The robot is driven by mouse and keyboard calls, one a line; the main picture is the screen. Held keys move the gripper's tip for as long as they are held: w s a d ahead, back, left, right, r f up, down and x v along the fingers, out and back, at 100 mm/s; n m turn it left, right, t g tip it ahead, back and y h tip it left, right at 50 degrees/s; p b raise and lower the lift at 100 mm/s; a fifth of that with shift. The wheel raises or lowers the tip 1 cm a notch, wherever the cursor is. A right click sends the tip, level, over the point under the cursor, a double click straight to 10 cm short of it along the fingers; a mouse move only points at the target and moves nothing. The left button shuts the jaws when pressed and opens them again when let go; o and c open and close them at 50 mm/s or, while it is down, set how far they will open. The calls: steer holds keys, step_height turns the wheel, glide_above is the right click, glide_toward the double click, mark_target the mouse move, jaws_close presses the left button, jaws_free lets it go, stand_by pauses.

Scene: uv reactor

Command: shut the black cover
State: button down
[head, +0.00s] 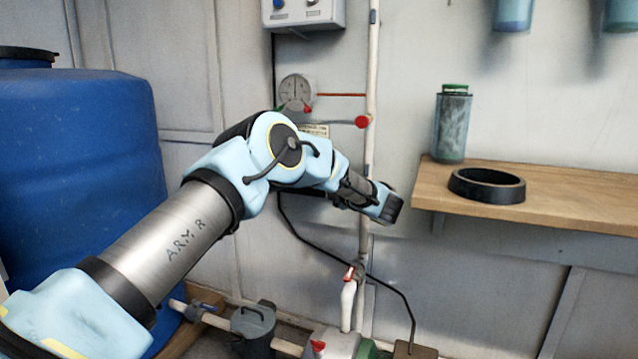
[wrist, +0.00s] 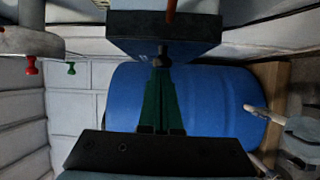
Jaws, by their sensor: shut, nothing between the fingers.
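In the wrist view a dark, box-shaped piece (wrist: 140,35) with a brownish rod at its top edge lies across the upper middle; it looks like the black cover, but I cannot tell how far open it is. My gripper (wrist: 162,66) has its green fingers together and empty. Their tips are at a small round knob on the near side of this piece; whether they touch it I cannot tell. In the head view my gripper is by the wall pipe, its fingertips hidden. My arm hides much of the area behind it, and the cover is not clear there.
A blue barrel (head: 75,150) stands at the left. A wooden shelf (head: 575,195) at the right bears a black ring (head: 487,186) and a clear, green-capped canister (head: 453,125). A gauge (head: 296,90) and vertical pipe (head: 372,60) are on the wall. Pipework with red valve handles runs low down.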

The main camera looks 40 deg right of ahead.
steer(key=shift+d+r+h, duration=0.45)
steer(key=shift+d+h, duration=0.05)
steer(key=shift+d, duration=0.25)
steer(key=shift+r, duration=0.1)
step_height(320, 180, up, 9)
steer(key=a+y+p, duration=0.1)
steer(key=shift+a, duration=0.15)
